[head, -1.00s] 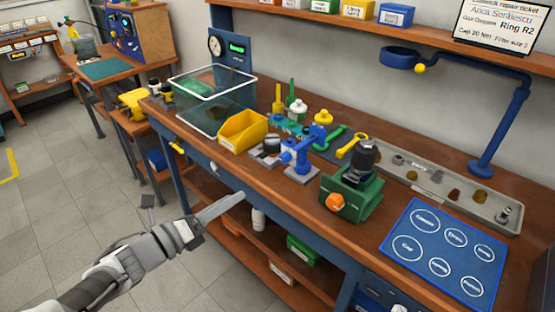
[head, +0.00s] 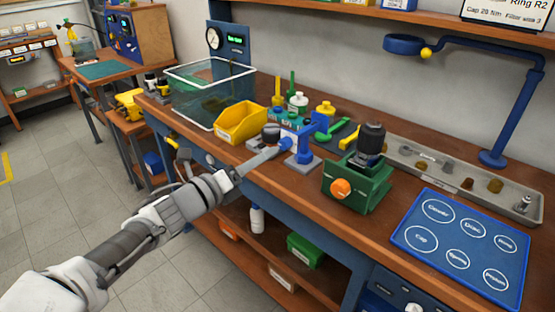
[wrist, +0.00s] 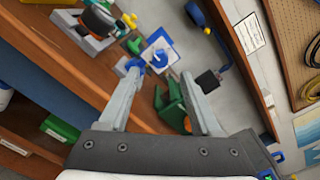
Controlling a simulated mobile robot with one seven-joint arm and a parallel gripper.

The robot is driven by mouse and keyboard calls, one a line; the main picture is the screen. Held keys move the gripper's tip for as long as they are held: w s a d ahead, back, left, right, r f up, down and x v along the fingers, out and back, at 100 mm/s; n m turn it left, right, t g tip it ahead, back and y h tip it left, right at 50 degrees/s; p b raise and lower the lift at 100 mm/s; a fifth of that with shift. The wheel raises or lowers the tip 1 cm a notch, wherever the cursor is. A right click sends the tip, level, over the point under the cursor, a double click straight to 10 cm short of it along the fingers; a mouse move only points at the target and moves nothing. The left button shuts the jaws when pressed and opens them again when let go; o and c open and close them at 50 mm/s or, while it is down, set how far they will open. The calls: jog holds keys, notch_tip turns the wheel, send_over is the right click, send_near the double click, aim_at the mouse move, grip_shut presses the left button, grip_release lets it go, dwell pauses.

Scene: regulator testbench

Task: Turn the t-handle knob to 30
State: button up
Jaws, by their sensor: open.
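A small blue fixture (head: 303,150) stands upright on a grey base plate near the bench's front edge. It has blue arms at its top and a rounded blue part on its left side; I take it to carry the t-handle knob, but no scale or number is readable. My gripper (head: 274,153) is just left of it, at about its height. In the wrist view my gripper (wrist: 160,72) is open and empty, with the blue fixture (wrist: 158,52) seen between and beyond the fingertips. The left fingertip overlaps its blue part; I cannot tell if they touch.
A green vise (head: 357,185) with an orange knob (head: 341,189) holds a dark cylinder to the right. A yellow bin (head: 240,122) and a clear tank (head: 190,105) stand to the left. A blue mat (head: 400,236) and grey tray (head: 455,185) lie right.

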aim_at(282, 146)
jog(key=b+x, duration=0.3)
jog(key=x, duration=0.2)
jog(key=shift+f+b, duration=0.2)
jog(key=shift+b, duration=0.2)
jog(key=shift+w+d+r+b, duration=0.2)
jog(key=shift+w+d+b, duration=0.1)
jog(key=shift+w+d, duration=0.1)
grip_shut()
